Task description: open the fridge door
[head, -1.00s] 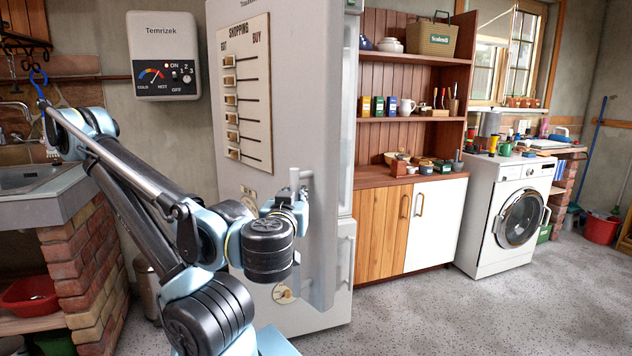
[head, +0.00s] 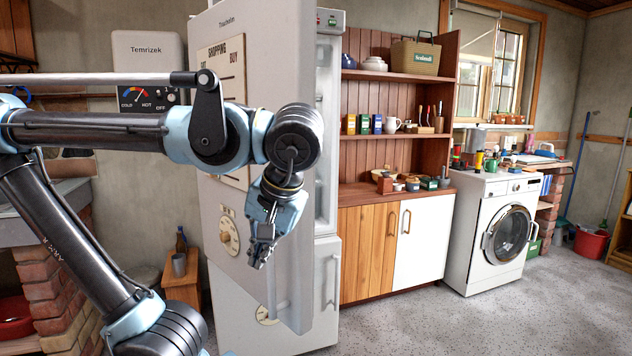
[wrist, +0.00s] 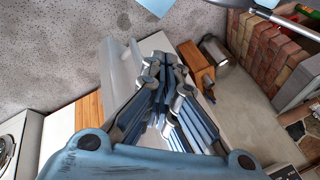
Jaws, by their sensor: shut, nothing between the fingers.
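The tall grey fridge (head: 327,20) stands at centre-left in the head view. Its upper door (head: 205,150), with a shopping board on its front, is ajar, and a narrow strip of the shelved interior (head: 325,130) shows along its right side. My gripper (head: 258,262) is shut and empty, pointing down in front of the door near the pale vertical handle (head: 272,290). I cannot tell whether it touches the handle. In the wrist view my gripper (wrist: 165,65) has its fingers together beside a pale surface. My forearm hides part of the board.
A wooden cabinet (head: 368,255) with shelves stands right of the fridge, then a washing machine (head: 500,235). A small wooden stool (head: 182,285) stands left of the fridge by a brick plinth (head: 40,290). The floor (head: 420,325) in front is clear.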

